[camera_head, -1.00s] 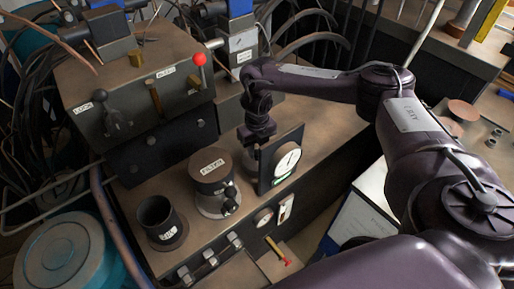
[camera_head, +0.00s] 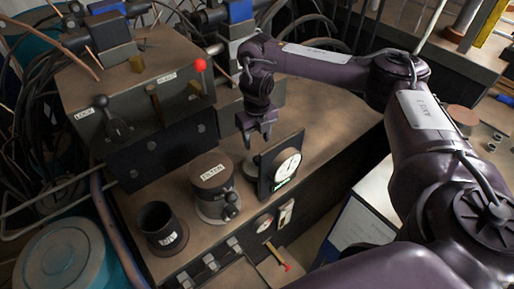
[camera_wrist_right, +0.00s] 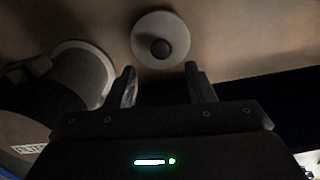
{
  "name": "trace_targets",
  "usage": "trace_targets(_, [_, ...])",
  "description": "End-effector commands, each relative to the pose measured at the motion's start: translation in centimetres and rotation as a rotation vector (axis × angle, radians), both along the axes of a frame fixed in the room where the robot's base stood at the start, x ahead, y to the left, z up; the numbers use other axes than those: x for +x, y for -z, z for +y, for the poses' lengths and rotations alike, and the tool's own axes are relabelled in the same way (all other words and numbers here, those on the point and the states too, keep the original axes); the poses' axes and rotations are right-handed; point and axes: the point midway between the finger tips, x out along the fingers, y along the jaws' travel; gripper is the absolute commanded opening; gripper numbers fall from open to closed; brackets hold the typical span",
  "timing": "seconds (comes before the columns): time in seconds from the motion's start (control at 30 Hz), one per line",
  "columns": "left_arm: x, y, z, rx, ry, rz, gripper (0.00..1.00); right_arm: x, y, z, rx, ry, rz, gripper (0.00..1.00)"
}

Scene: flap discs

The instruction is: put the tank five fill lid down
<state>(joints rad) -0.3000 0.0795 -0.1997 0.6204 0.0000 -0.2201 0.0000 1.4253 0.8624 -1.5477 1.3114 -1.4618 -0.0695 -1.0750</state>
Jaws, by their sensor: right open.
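The lid (camera_wrist_right: 175,30), a pale round disc with a dark knob (camera_wrist_right: 160,47), lies knob up on the brown bench top (camera_wrist_right: 250,40). In the head view the lid (camera_head: 249,163) is small and partly hidden by the gauge panel. My right gripper (camera_head: 257,141) hangs above it, open and empty. In the right wrist view the gripper's fingers (camera_wrist_right: 160,68) are spread, apart from the lid. The dark open fill cup (camera_head: 158,218) stands uncovered at the front left of the bench. My left gripper is not in view.
The filter canister (camera_head: 212,185) stands between cup and lid and shows in the wrist view (camera_wrist_right: 85,75). An upright gauge panel (camera_head: 281,169) stands just right of the lid. A lever box (camera_head: 135,95) stands behind. Bench behind the gauge is clear.

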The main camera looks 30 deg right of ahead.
Motion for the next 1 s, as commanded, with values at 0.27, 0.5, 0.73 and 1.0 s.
trace_targets(0.27, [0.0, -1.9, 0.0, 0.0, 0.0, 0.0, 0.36, 0.0, -4.4, -0.1, -0.001, 0.001, -0.001, 0.49])
trace_targets(0.5, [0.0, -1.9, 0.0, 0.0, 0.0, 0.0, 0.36, 0.0, -4.7, -0.1, -0.001, 0.003, 0.001, 0.49])
trace_targets(0.73, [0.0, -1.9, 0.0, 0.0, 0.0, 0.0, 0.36, 0.0, -4.7, 0.0, -0.001, 0.002, 0.001, 0.49])
trace_targets(1.0, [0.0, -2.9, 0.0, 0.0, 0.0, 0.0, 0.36, 0.0, -5.8, 0.0, 0.0, 0.002, 0.0, 0.49])
